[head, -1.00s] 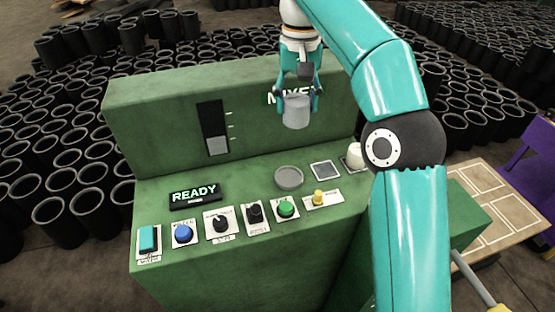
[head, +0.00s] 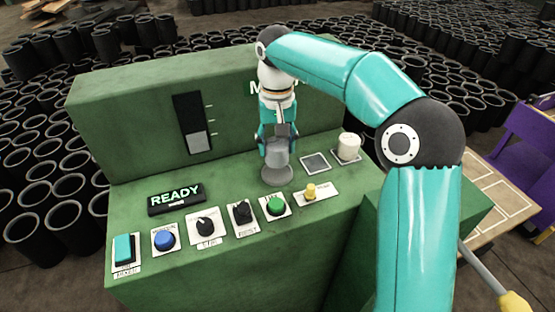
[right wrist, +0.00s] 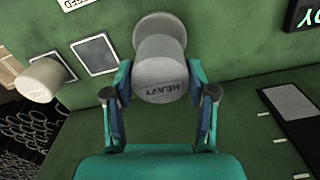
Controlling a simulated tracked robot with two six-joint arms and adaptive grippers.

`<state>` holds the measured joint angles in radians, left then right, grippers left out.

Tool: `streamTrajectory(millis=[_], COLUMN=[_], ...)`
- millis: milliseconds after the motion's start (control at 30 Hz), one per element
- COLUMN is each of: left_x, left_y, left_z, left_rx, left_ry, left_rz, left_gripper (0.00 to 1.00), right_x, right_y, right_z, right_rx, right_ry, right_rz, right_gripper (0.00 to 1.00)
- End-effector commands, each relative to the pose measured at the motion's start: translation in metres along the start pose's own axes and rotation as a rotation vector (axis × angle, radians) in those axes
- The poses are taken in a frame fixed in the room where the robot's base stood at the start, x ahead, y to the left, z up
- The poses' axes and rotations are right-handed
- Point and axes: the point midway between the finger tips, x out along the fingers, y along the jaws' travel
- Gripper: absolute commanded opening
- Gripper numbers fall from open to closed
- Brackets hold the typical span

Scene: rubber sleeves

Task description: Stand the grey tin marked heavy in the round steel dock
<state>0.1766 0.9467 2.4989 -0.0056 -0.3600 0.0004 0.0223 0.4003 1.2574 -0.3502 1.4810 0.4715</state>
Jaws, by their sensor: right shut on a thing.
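The grey tin (head: 278,151) is upright in my right gripper (head: 279,140), whose fingers close on its sides. The right wrist view shows the tin (right wrist: 161,76) with HEAVY on it, between the two fingers (right wrist: 160,88). The round steel dock (head: 277,176) is a grey disc on the green console, directly below the tin in the head view. It also shows behind the tin in the right wrist view (right wrist: 160,24), partly hidden. I cannot tell whether the tin's bottom touches the dock. My left gripper is not in view.
A white tin (head: 349,146) stands on a pad right of an empty square pad (head: 315,162). In front are a green button (head: 276,206), a yellow knob (head: 311,191) and several other controls. The console's raised back panel (head: 130,110) stands behind the gripper.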

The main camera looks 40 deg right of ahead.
Motion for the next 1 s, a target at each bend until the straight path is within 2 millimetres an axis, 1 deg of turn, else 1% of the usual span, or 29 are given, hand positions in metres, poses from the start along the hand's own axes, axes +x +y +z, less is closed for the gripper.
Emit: streamTrajectory(millis=[67, 333, 400, 633, 733, 767, 800, 867, 900, 1000], left_x=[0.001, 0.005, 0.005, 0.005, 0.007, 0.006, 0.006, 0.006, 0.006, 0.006], left_y=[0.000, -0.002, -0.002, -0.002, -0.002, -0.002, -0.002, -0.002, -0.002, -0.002], left_z=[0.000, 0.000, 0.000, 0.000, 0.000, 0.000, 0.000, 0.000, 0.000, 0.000], left_rx=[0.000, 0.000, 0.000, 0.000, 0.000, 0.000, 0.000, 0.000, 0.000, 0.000], left_ry=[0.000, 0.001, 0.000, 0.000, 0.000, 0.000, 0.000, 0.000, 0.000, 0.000], left_rz=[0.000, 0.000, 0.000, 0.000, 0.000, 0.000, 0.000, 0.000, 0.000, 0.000], left_gripper=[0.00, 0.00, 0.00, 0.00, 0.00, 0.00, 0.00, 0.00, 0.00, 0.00], right_x=[0.004, 0.037, 0.040, 0.040, 0.043, 0.042, 0.042, 0.042, 0.042, 0.042], right_y=[0.000, 0.000, 0.000, 0.000, 0.000, -0.001, -0.001, -0.001, -0.001, -0.001], right_z=[0.000, 0.000, 0.000, 0.000, 0.000, 0.000, 0.000, 0.000, 0.000, 0.000], right_rx=[0.001, 0.000, 0.000, -0.001, -0.001, -0.001, -0.001, -0.001, -0.002, -0.002], right_ry=[0.001, 0.000, 0.000, 0.001, 0.001, 0.000, 0.000, 0.000, 0.000, 0.000], right_rz=[0.000, 0.000, 0.000, -0.001, 0.000, 0.000, 0.000, 0.000, 0.000, 0.000], right_gripper=[0.14, 0.14, 0.14, 0.14, 0.14, 0.61, 0.68, 0.78, 0.81, 0.81])
